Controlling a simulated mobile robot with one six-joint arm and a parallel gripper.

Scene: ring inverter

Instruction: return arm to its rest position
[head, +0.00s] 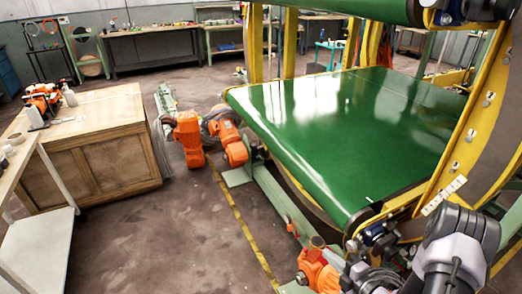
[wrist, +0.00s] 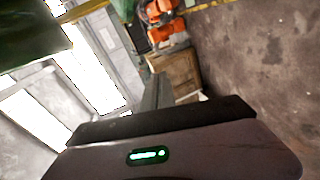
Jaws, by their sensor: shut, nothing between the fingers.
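My arm (head: 455,245) shows at the lower right of the head view as grey and black links beside the ring inverter. Its gripper end is not visible there. In the wrist view my gripper (wrist: 156,88) shows beyond its dark housing with a green light. Its fingers are together with nothing held. The view is tilted, with the floor at the upper right and bright windows at the left. The ring inverter (head: 330,120) has a wide green belt bed and yellow ring frames, and stands right of centre in the head view, close to my arm.
Orange motors (head: 187,138) stick out at the inverter's left side, and another orange motor (head: 318,270) is near my arm. A wooden cabinet (head: 105,150) and a light shelf table (head: 40,240) stand at the left. The floor (head: 165,235) between is clear.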

